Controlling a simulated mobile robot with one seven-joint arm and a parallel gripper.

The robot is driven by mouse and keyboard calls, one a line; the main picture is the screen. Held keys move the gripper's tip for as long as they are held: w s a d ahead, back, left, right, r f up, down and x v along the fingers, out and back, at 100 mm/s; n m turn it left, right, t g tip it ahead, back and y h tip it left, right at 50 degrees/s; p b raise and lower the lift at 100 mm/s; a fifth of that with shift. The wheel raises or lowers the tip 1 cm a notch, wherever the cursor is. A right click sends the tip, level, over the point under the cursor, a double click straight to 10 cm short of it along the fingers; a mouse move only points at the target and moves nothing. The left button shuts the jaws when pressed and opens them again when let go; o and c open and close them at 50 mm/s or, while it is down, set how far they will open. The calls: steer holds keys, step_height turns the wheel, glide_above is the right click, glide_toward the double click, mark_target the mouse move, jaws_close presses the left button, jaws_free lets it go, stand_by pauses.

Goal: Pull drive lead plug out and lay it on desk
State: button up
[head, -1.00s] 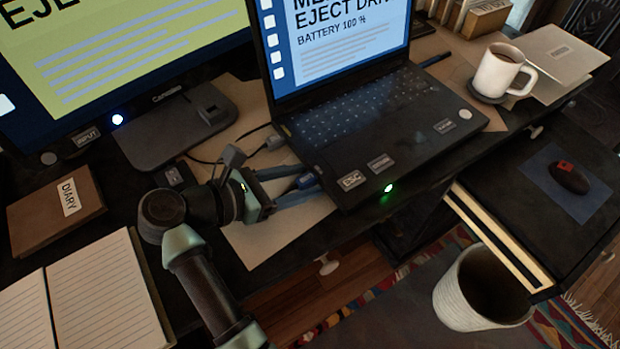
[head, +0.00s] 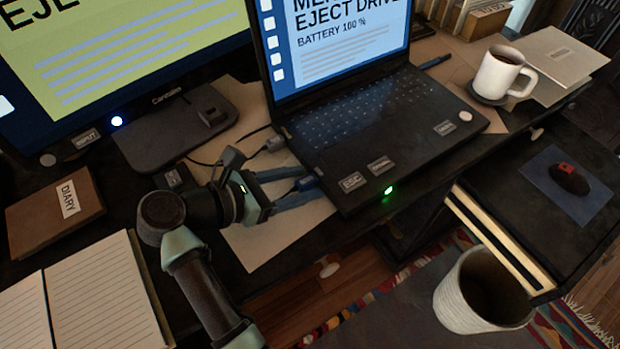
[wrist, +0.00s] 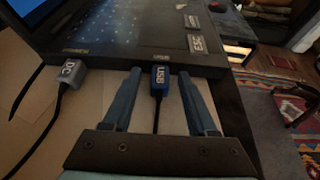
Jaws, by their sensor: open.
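The drive lead plug, a blue plug marked USB (wrist: 160,82), sits in the side of the black laptop (head: 385,130). In the head view the blue plug (head: 305,183) shows at the laptop's left edge. Its dark cable runs back toward my gripper. My gripper (wrist: 165,85) is open, with one blue finger on each side of the plug and a gap to each. In the head view my gripper (head: 300,190) points at the laptop's left side. The desk (head: 275,268) is dark, with tan paper lying under my gripper.
A grey DC plug (wrist: 70,75) is beside the USB plug, left of my fingers. A diary (head: 50,215), an open notebook (head: 95,300) and a monitor stand (head: 165,140) are at left. A mug (head: 498,70) stands right of the laptop. A bin (head: 465,300) is below.

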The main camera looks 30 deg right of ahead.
stand_by(0.5)
jaws_close()
stand_by(0.8)
steer(key=shift+a, duration=0.2)
stand_by(0.4)
steer(key=shift+s+a+b, duration=0.2)
steer(key=shift+a+b, duration=0.65)
steer(key=shift+a, duration=1.95)
